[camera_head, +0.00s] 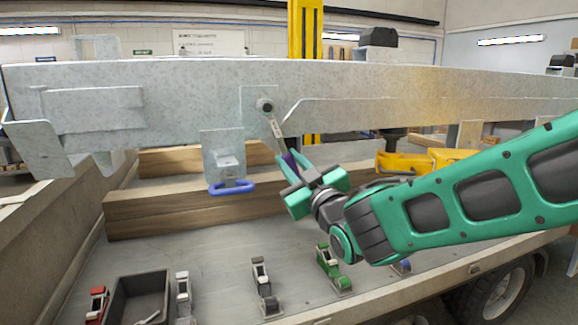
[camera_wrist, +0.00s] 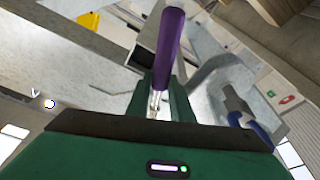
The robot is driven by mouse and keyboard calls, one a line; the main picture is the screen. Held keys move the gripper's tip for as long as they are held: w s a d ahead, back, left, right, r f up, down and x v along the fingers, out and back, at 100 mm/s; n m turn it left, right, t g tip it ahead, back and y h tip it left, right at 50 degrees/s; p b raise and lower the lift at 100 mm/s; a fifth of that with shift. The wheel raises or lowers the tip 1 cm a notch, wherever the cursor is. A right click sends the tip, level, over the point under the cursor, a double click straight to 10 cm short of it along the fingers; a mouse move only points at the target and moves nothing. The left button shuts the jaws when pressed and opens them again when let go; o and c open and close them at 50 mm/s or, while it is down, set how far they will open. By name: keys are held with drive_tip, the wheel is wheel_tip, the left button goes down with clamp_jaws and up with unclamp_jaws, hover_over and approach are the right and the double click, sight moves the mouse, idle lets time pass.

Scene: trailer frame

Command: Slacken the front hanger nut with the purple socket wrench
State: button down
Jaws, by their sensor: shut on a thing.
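The purple socket wrench (camera_head: 289,160) is held in my gripper (camera_head: 297,174), which is shut on its purple handle. Its grey shaft slants up and left to a dark round socket end (camera_head: 265,105) at a plate (camera_head: 250,93) on the side of the galvanised beam. The socket end appears to sit over a nut there, but the nut itself is hidden and I cannot tell how far it is seated. In the wrist view, the wrench's purple handle (camera_wrist: 170,45) stands up between the green fingers, with a silver shaft part below.
A bracket (camera_head: 222,150) with a blue ring handle (camera_head: 231,188) hangs left of the wrench. Timber blocks (camera_head: 150,213) lie behind it on the trailer bed. Several clamp-like holders, one green (camera_head: 328,265), and a dark tray (camera_head: 138,298) stand along the front.

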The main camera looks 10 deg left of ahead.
drive_tip(key=shift+w+d+r+n+g, duration=0.15)
drive_tip(key=shift+w+d+r+n, duration=0.15)
drive_tip(key=shift+d+n, duration=0.2)
drive_tip(key=shift+w+d+r+n+g, duration=0.15)
drive_tip(key=shift+w+d+r+n, duration=0.15)
drive_tip(key=shift+n, duration=0.3)
drive_tip(key=shift+s, duration=0.1)
drive_tip(key=shift+w+d+r+n+g+y, duration=0.2)
drive_tip(key=shift+w+d+r+n, duration=0.1)
drive_tip(key=shift+d+n, duration=0.15)
drive_tip(key=shift+w+d+r+n+g+y, duration=0.1)
drive_tip(key=shift+w+d+r+n+y, duration=0.15)
drive_tip(key=shift+n, duration=0.3)
drive_tip(key=shift+s, duration=0.1)
drive_tip(key=shift+w+d+r+n+g, duration=0.2)
drive_tip(key=shift+d+r+n, duration=0.15)
drive_tip(key=shift+n, duration=0.2)
drive_tip(key=shift+w+d+r+n+g, duration=0.15)
drive_tip(key=shift+d+r+n+g, duration=0.15)
drive_tip(key=shift+n, duration=0.25)
drive_tip(key=shift+r, duration=0.15)
